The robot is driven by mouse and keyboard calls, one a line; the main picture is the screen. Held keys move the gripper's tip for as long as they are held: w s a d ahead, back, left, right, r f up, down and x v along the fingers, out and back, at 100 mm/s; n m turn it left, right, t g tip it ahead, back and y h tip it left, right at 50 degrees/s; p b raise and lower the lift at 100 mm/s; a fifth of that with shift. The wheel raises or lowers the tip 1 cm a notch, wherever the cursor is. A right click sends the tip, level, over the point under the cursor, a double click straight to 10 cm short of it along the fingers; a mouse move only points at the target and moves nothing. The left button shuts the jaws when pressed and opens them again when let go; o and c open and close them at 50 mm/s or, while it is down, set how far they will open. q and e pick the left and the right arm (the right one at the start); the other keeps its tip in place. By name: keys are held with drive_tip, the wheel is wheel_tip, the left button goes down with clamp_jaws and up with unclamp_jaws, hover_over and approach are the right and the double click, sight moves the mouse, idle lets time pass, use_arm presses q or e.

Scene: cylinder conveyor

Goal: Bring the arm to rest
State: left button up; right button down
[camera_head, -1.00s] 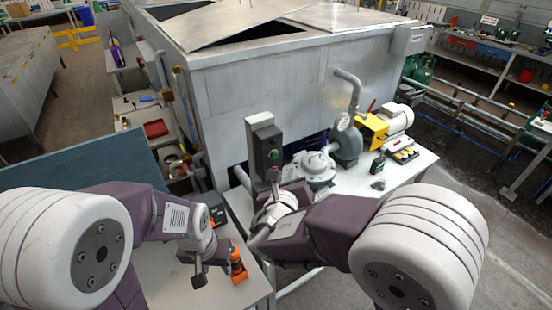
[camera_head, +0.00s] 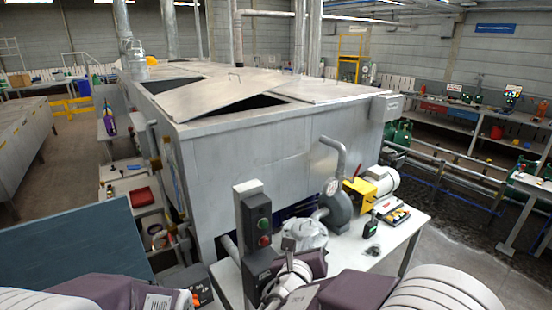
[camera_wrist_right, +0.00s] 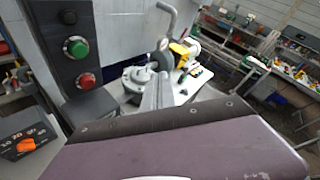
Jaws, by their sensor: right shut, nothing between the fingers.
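My right gripper (camera_head: 289,244) is shut and empty, just right of a dark control box (camera_head: 257,226) with a green button (camera_head: 264,223) and a red button (camera_head: 264,241). A gap shows between the fingertips and the box. In the right wrist view the closed fingers (camera_wrist_right: 160,90) point away over the bench, with the green button (camera_wrist_right: 77,47) and red button (camera_wrist_right: 86,81) to their left. Part of my left arm shows at the lower left of the head view; its gripper is out of frame.
A large grey metal tank (camera_head: 260,150) stands behind the box. A white bench (camera_head: 400,240) to the right carries a grey pump (camera_head: 336,208), a yellow unit (camera_head: 360,190) and small items. An orange knob (camera_wrist_right: 26,146) shows at lower left in the wrist view. A blue-grey panel (camera_head: 70,245) stands left.

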drive_tip(key=s+d+f+m+g+h+b, duration=0.25)
drive_tip(key=s+d+f+m+g, duration=0.3)
drive_tip(key=d+f+m, duration=0.5)
drive_tip(key=s+d+f+m+g+h+b, duration=0.2)
drive_tip(key=s+d+f+m+g+b, duration=0.45)
drive_tip(key=d, duration=0.65)
drive_tip(key=s+a+f+m+g+y, duration=0.2)
drive_tip(key=s+a+f+m+y, duration=0.25)
drive_tip(key=s+f+m, duration=0.5)
use_arm(q)
wheel_tip(320, 180, down, 11)
use_arm(e)
drive_tip(key=w+a+f+m+t+y, duration=0.1)
drive_tip(key=a+m+y, duration=0.3)
drive_tip(key=a+m, duration=0.3)
drive_tip(key=m, duration=0.5)
drive_tip(key=shift+w+a+f, duration=0.25)
drive_tip(key=shift+w+a, duration=0.05)
drive_tip(key=shift+w, duration=0.1)
use_arm(q)
drive_tip(key=shift+d+r, duration=0.1)
